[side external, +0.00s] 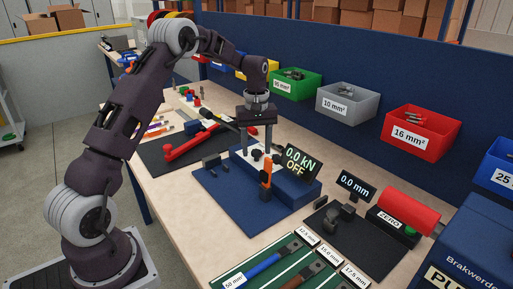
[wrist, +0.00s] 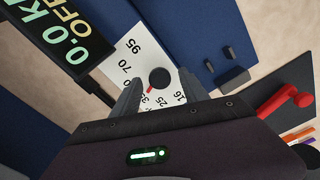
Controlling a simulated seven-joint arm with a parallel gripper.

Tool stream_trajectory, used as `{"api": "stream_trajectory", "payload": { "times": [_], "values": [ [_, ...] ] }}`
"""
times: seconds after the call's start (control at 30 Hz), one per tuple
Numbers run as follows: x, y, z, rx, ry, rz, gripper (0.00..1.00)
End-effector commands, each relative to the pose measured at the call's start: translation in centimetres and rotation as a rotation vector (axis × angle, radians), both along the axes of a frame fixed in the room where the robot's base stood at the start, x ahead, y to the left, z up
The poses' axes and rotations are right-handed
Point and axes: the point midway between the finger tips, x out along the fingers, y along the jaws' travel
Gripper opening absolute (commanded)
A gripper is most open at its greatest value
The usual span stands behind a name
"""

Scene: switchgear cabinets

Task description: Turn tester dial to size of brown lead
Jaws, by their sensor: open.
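The tester (side external: 290,185) is a blue block with a display reading 0.0 kN OFF. The dial's red mark points down-left, close to the 35. My gripper (side external: 254,149) is over the tester, pointing down. In the wrist view my gripper (wrist: 158,78) is open, with one finger on either side of the dial and visible gaps. The brown lead (side external: 303,279) lies partly cut off at the bottom; its size label is not readable.
The display (side external: 301,162) stands close beside my gripper. An orange-handled part (side external: 266,174) stands at the tester's front. A blue lead (side external: 264,266) labelled 50 mm² lies in the green tray. A red-handled tool (side external: 190,146) lies left, a 0.0 mm gauge (side external: 356,187) right.

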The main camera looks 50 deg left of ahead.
Motion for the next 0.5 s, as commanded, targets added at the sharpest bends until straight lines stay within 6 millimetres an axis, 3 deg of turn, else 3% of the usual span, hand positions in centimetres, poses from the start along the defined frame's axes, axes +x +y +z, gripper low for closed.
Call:
{"api": "stream_trajectory", "payload": {
  "times": [0.27,0.5],
  "values": [
    [0.01,-0.02,-0.42,0.000,-0.001,-0.001,0.52],
    [0.01,-0.02,-0.39,0.000,-0.001,-0.001,0.07]
  ]
}}
